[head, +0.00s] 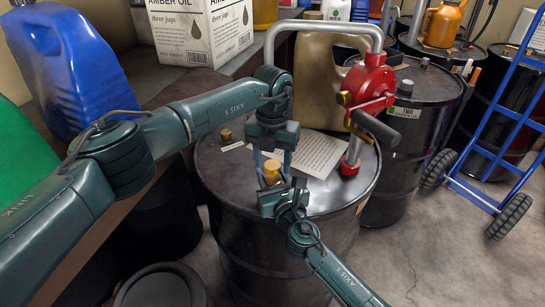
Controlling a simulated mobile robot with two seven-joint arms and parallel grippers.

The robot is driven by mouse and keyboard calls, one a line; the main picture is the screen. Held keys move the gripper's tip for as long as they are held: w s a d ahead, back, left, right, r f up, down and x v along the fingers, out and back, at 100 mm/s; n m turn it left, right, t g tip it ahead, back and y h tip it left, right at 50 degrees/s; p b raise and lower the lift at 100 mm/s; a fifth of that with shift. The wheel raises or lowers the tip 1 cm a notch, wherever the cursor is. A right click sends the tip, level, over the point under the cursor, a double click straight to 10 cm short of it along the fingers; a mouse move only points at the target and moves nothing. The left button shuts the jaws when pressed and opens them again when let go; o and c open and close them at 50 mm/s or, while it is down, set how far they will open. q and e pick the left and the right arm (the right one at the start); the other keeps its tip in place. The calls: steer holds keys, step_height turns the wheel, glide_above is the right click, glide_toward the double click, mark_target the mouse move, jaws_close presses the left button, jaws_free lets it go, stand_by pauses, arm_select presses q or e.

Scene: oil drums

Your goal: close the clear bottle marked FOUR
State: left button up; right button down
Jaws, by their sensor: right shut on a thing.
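A small yellow piece (271,173) shows between my two grippers, above the lid of the near black drum. It could be a cap or the yellow contents of a bottle; I cannot tell which. No clear bottle wall and no FOUR mark can be made out, as the grippers cover that spot. My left gripper (272,160) points down from above, its fingers apart on either side of the yellow piece. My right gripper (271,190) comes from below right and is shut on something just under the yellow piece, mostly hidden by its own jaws.
The near black drum (235,185) carries a red hand pump (368,88) with a grey pipe, a paper sheet (312,155) and a brass bung (226,135). A drum marked TWO (405,150) stands behind. A blue jug (72,65) is at left, a blue hand truck (490,150) at right.

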arm_select(q)
steer(key=c, duration=1.1)
steer(key=o, duration=1.2)
steer(key=shift+r, duration=0.1)
step_height(320, 180, up, 12)
arm_select(e)
steer(key=c, duration=0.8)
jaws_free()
steer(key=shift+o, duration=0.2)
